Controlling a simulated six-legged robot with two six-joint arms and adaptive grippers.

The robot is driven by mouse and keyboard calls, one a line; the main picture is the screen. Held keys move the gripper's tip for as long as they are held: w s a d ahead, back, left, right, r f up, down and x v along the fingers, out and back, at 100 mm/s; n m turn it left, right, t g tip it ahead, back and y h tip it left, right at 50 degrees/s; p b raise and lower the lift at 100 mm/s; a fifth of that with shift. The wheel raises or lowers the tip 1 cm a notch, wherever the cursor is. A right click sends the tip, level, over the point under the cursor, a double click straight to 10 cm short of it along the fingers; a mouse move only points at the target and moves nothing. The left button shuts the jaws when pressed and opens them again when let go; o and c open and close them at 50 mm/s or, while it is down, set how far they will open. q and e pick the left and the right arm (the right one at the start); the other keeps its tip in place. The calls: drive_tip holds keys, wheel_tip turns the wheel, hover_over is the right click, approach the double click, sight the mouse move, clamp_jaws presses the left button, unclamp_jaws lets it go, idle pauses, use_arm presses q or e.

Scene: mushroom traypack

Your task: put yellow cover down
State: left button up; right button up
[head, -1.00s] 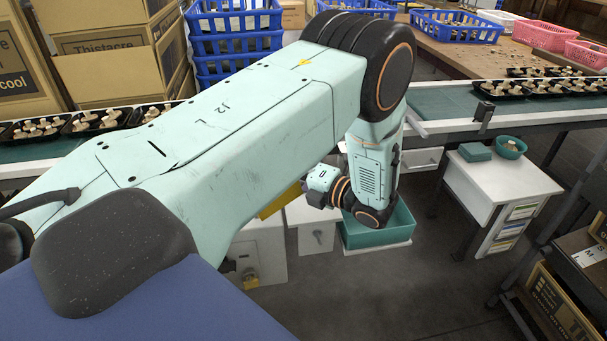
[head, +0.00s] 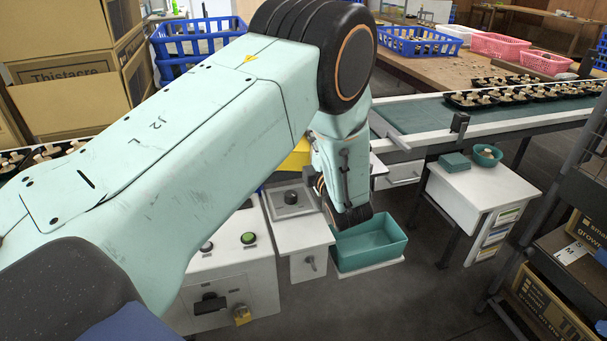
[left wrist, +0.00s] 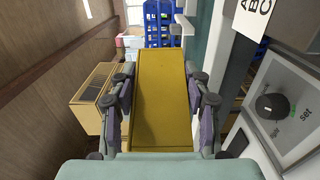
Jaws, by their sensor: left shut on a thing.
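The yellow cover (left wrist: 158,108) is a long flat piece held between the fingers of my left gripper (left wrist: 160,78) in the left wrist view. The fingers close on its two long sides. In the head view only a small part of the yellow cover (head: 296,157) shows behind my left arm, above the white machine. My left arm hides the gripper's fingers and most of the cover there. What lies directly beneath the cover is hidden. My right gripper is in neither view.
The white machine (head: 215,285) has buttons and a knob (head: 292,198); a knob panel (left wrist: 270,107) shows right of the cover in the wrist view. A teal bin (head: 370,250) stands beside it. A conveyor (head: 420,118) carries mushroom trays behind. Blue crates (head: 185,48) stand at the back.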

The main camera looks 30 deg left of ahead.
use_arm(q)
drive_tip(key=shift+w+f, duration=0.15)
drive_tip(key=shift+f, duration=0.65)
wheel_tip(320, 180, down, 4)
drive_tip(key=shift+a+r+b, duration=0.1)
drive_tip(key=shift+r+b, duration=0.15)
drive_tip(key=shift+b, duration=0.3)
drive_tip(key=shift+f, duration=0.1)
drive_tip(key=o, duration=1)
drive_tip(key=shift+s, duration=0.2)
drive_tip(key=o, duration=0.5)
drive_tip(key=shift+w+f, duration=0.1)
drive_tip(key=shift+w, duration=0.05)
drive_tip(key=shift+c, duration=0.2)
